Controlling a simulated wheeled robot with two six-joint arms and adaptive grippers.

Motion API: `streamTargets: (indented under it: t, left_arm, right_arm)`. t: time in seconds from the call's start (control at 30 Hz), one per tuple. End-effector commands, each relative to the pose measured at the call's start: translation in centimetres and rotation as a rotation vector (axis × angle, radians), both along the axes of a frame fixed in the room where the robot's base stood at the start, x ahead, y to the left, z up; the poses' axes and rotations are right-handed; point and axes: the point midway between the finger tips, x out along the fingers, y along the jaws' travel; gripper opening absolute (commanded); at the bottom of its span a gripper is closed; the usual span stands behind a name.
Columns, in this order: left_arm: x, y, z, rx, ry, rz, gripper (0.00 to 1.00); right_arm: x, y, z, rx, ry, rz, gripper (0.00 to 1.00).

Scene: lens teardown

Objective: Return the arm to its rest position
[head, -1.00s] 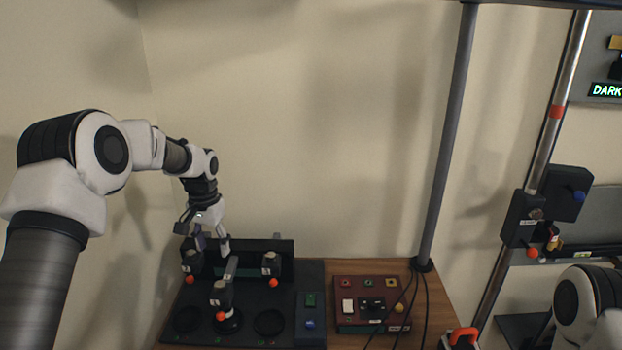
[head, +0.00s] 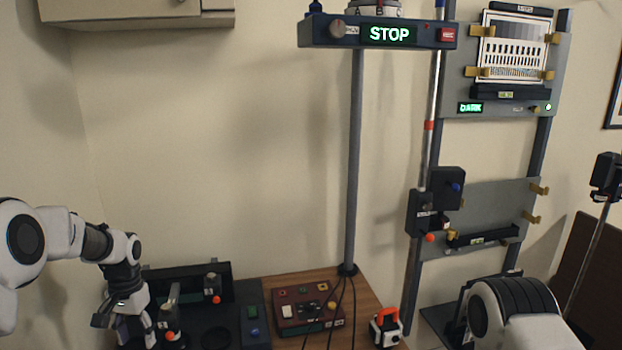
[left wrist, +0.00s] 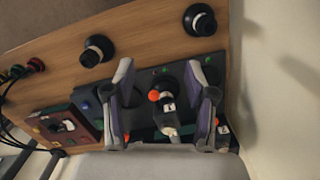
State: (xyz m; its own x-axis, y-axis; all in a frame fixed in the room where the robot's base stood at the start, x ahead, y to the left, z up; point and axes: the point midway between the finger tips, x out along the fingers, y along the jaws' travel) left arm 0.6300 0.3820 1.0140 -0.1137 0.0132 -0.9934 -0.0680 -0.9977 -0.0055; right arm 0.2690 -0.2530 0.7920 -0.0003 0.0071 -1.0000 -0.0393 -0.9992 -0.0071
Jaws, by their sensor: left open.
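My left gripper (head: 128,322) is open at the lower left of the head view, at the left end of the dark station tray (head: 262,338). In the left wrist view its two fingers (left wrist: 160,85) stand wide apart. A small black unit with an orange knob and white label (left wrist: 166,100) shows between them in the picture. I cannot tell how far it is from the fingers, but nothing is visibly gripped. Part of the tray's left end is hidden behind the gripper. Of my right arm only a link shows at the lower right; its gripper is out of view.
Orange-knobbed units (head: 212,283) stand on the tray. A red control box (head: 304,308) with cables lies right of it. An orange-and-white device (head: 386,327) stands near the table's right edge. A grey post (head: 355,170) carries a STOP display (head: 390,34).

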Motion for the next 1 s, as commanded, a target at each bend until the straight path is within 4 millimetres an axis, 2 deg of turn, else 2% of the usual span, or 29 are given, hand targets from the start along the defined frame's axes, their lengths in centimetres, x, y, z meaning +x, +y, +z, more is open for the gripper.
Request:
streamTargets:
  t: [0.17, 0.37, 0.47, 0.5, 0.57, 0.6, 0.67, 0.7, 0.8, 0.9, 0.97, 1.0]
  left_arm:
    - [-3.5, -1.7, -4.8, -0.005, 0.12, -0.027, 0.56]
    - [-9.6, -4.5, -11.7, -0.022, 0.251, -0.063, 0.56]
    - [-14.7, -6.6, -16.5, -0.035, 0.317, -0.076, 0.56]
    - [-17.3, -7.6, -18.5, -0.042, 0.34, -0.08, 0.56]
    - [-21.8, -9.0, -21.4, -0.05, 0.364, -0.082, 0.56]
    - [-25.0, -10.0, -23.0, -0.056, 0.374, -0.077, 0.56]
    - [-30.0, -11.3, -24.9, -0.06, 0.375, -0.063, 0.56]
    - [-33.5, -12.1, -25.6, -0.06, 0.363, -0.049, 0.56]
    - [-39.2, -13.2, -25.5, -0.045, 0.27, 0.002, 0.56]
    - [-40.0, -13.2, -24.3, -0.026, 0.117, 0.055, 0.56]
    - [-39.1, -13.1, -24.0, -0.018, 0.029, 0.081, 0.56]
    - [-38.0, -13.0, -24.1, -0.016, -0.028, 0.091, 0.56]
  right_arm:
    - [0.0, 0.0, -0.4, 0.0, 0.0, 0.0, 0.4]
    - [0.0, 0.0, -0.8, 0.0, 0.001, 0.0, 0.4]
    - [0.0, 0.0, -1.2, 0.0, 0.001, 0.0, 0.4]
    - [0.0, 0.0, -1.3, 0.0, 0.001, 0.0, 0.4]
    - [0.0, 0.0, -1.6, 0.0, 0.001, 0.0, 0.4]
    - [0.0, 0.0, -1.7, 0.0, 0.001, 0.0, 0.4]
    - [0.0, 0.0, -1.9, 0.0, 0.0, 0.0, 0.4]
    - [0.0, 0.0, -2.0, 0.0, 0.0, 0.0, 0.4]
    - [0.0, 0.0, -2.1, 0.0, 0.001, 0.0, 0.4]
    - [0.0, 0.0, -2.0, 0.0, 0.001, 0.0, 0.4]
    - [0.0, 0.0, -2.0, 0.0, 0.001, 0.0, 0.4]
    - [0.0, 0.0, -2.0, 0.0, 0.001, 0.0, 0.4]
